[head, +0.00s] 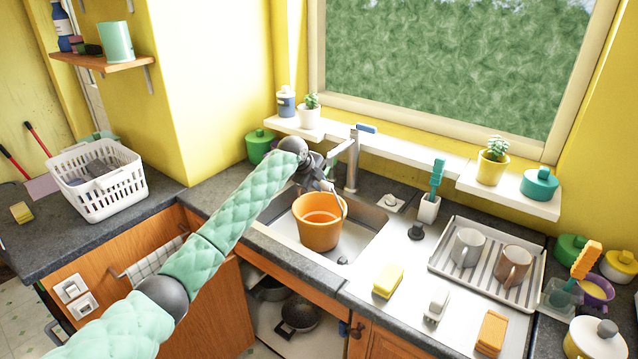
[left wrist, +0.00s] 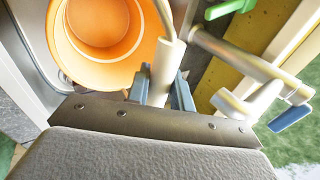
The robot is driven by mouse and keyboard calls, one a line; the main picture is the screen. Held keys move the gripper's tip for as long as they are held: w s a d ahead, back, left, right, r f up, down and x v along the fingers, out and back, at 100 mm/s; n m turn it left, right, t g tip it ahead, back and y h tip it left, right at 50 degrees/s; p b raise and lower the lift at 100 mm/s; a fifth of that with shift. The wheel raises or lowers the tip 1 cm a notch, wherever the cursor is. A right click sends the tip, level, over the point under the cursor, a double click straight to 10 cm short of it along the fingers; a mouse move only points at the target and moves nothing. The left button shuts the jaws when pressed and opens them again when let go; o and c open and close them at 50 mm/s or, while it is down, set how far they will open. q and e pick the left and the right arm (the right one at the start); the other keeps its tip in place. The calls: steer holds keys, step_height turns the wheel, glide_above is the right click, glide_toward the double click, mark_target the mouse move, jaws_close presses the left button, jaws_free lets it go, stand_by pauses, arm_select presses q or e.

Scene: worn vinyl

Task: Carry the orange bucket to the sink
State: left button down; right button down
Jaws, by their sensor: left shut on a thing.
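The orange bucket (head: 317,234) is upright within the outline of the steel sink basin (head: 364,246), near its left side. I cannot tell whether its base touches the basin floor. My left gripper (head: 326,184) is above the bucket, shut on its pale handle, which stands raised. In the left wrist view the bucket (left wrist: 88,72) shows from above, empty, and the handle runs between the fingers of my left gripper (left wrist: 163,88). The faucet (head: 352,165) stands just behind the gripper; it also shows in the left wrist view (left wrist: 232,62). My right gripper is not in view.
A white laundry basket (head: 108,205) stands on the left counter. Right of the basin are a yellow sponge (head: 388,281), a brush holder (head: 428,208) and a drying rack (head: 440,262) with two mugs. A window ledge (head: 385,151) with plants runs behind the faucet.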

arm_select(q)
steer(key=shift+f, duration=0.25)
steer(key=shift+f, duration=0.2)
stand_by(0.5)
steer(key=c, duration=1.1)
jaws_free()
steer(key=shift+c, duration=0.2)
